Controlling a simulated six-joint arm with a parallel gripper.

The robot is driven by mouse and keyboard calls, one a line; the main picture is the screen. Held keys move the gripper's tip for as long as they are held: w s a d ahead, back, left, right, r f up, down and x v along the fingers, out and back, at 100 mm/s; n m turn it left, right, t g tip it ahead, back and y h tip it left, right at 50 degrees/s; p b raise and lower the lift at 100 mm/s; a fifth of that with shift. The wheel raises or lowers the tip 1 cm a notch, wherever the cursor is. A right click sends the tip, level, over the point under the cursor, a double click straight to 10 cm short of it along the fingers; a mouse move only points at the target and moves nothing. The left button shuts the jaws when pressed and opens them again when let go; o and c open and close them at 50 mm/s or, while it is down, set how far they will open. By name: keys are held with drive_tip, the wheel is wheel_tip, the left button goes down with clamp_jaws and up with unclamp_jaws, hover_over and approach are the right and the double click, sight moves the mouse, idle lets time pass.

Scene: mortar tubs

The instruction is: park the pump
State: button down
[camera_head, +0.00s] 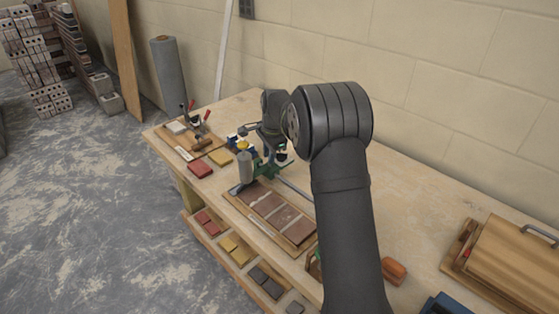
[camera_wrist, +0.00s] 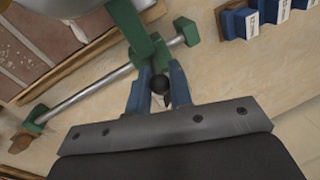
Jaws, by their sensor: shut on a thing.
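The tool I take for the pump has green fittings, a grey cylinder (camera_head: 245,166) and a long steel rod. It is over the front part of the bench, beside the brick panel. In the wrist view its steel rod (camera_wrist: 92,92) runs diagonally between green end pieces, and a green arm (camera_wrist: 137,32) crosses it. My gripper (camera_wrist: 160,80) has its blue fingers closed around a small dark round part beside the green fitting. In the head view my gripper (camera_head: 272,152) is small and partly hidden by my arm. Whether the tool touches the bench is unclear.
A framed panel of brown bricks (camera_head: 235,196) lies in front of my gripper. Red and yellow blocks (camera_head: 200,169) and a tray with a red-handled tool (camera_head: 179,146) lie to the left. A wooden box (camera_head: 515,252) stands right. The bench behind is mostly clear up to the wall.

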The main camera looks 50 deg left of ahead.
drive_tip(key=shift+a+r, duration=0.1)
drive_tip(key=shift+a, duration=1.3)
drive_tip(key=c, duration=1.4)
unclamp_jaws()
drive_tip(key=shift+a, duration=0.15)
drive_tip(key=shift+o, duration=0.4)
drive_tip(key=d+r, duration=0.1)
drive_tip(key=r, duration=0.7)
drive_tip(key=d+r, duration=0.2)
drive_tip(key=r, duration=0.7)
drive_tip(key=shift+s+d, duration=0.3)
drive_tip(key=shift+s, duration=0.05)
drive_tip(key=shift+f, duration=0.15)
drive_tip(key=a+f, duration=0.3)
drive_tip(key=f, duration=1.4)
drive_tip(key=shift+w+a, duration=0.15)
drive_tip(key=shift+w, duration=0.2)
